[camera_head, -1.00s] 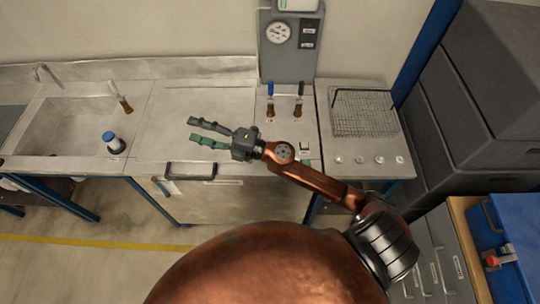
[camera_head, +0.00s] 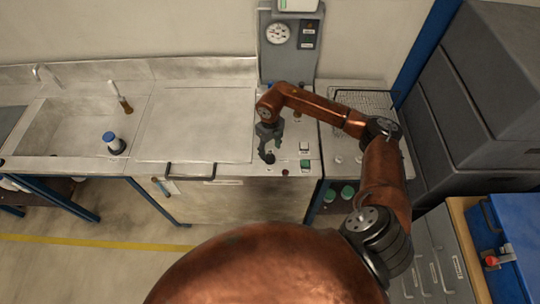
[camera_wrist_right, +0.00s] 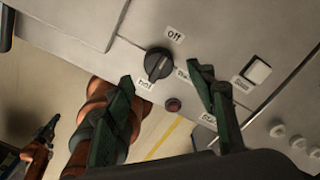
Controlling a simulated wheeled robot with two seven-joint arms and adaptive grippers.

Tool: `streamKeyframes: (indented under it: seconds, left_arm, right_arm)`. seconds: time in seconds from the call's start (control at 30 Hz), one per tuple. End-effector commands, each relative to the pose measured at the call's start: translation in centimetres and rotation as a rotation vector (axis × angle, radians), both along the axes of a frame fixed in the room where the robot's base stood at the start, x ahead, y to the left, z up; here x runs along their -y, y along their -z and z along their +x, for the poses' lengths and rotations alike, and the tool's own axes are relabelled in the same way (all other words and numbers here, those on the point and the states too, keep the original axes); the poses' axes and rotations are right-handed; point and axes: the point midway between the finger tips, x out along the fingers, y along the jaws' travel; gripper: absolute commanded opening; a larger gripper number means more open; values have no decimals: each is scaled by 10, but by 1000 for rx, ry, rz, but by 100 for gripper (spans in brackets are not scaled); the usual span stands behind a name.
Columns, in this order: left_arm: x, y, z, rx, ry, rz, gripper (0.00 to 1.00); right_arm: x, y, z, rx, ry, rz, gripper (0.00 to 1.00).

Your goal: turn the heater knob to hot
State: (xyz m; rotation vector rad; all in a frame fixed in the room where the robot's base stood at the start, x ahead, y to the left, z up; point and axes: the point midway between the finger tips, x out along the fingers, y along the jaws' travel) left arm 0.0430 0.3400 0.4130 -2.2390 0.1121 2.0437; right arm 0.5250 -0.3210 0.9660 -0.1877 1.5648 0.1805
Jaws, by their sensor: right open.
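The heater knob (camera_wrist_right: 158,63) is a round black dial with a raised grip on the bench's front edge, between an "Off" label (camera_wrist_right: 175,36) above and a "hot" label (camera_wrist_right: 144,83) below. Another label, partly hidden, is at its lower right. In the head view the knob (camera_head: 269,158) is just below my right gripper (camera_head: 268,142), which points down. In the right wrist view my right gripper (camera_wrist_right: 161,76) is open, its fingers either side of the knob with visible gaps.
A gauge panel (camera_head: 290,50) stands behind. A sink (camera_head: 60,125) with a blue-capped bottle (camera_head: 113,143) is at left. A wire rack (camera_head: 372,102) is partly behind my arm.

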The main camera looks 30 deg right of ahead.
Motion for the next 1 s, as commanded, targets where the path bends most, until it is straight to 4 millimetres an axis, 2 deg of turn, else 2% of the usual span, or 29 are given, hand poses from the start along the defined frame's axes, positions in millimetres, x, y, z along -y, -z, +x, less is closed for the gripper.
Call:
streamKeyframes:
  seconds: [0.1,0.3,0.67,1.0]
  left_arm:
    - [0,-4,0,1,0,0,0]
    - [0,-6,1,1,0,0,0]
    - [0,-7,1,1,0,0,0]
    - [0,-7,1,2,0,0,0]
  right_arm:
    - [-1,20,-1,-3,1,2,51]
    - [-1,44,0,-1,0,4,51]
    - [-1,51,0,1,-1,4,51]
    - [-1,50,0,1,-1,4,29]
